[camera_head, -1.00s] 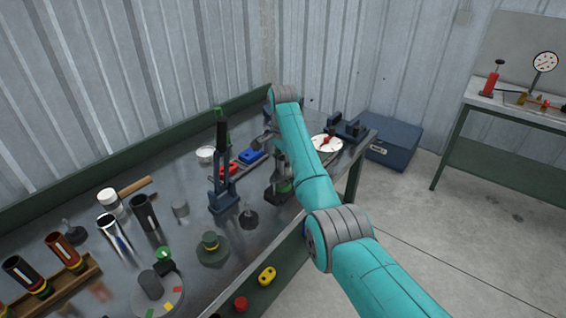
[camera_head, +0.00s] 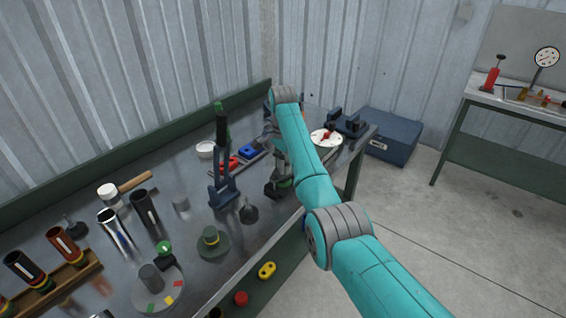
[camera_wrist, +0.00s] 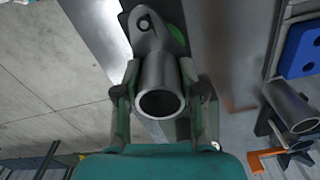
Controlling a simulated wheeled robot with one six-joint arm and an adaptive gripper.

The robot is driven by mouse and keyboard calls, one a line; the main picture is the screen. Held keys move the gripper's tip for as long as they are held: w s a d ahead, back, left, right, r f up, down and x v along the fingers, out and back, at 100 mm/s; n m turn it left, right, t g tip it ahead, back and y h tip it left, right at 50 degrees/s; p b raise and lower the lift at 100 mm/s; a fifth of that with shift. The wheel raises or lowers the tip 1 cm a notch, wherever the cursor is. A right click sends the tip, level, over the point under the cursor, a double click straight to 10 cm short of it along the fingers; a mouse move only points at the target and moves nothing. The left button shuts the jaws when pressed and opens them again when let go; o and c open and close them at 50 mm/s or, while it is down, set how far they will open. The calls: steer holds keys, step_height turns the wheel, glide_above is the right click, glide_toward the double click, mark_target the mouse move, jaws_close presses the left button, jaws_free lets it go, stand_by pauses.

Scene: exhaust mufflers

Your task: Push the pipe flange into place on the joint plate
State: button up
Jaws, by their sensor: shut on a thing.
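My gripper (camera_wrist: 161,98) is shut on a grey metal pipe with a flange (camera_wrist: 158,75), one finger on each side. The pipe's open round end faces the wrist camera. Its flange, with a bolt hole, is at the top of the wrist view. A dark plate with a green patch (camera_wrist: 176,40) shows behind the flange; I take it for the joint plate, mostly hidden. I cannot tell whether flange and plate touch. In the head view my gripper (camera_head: 277,172) is low over the bench's right part, partly hidden by my arm.
A second grey pipe (camera_wrist: 288,105) and an orange piece (camera_wrist: 268,158) are right in the wrist view.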

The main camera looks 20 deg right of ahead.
steer(key=shift+f, duration=1.1)
steer(key=o, duration=1.1)
steer(key=shift+o, duration=0.2)
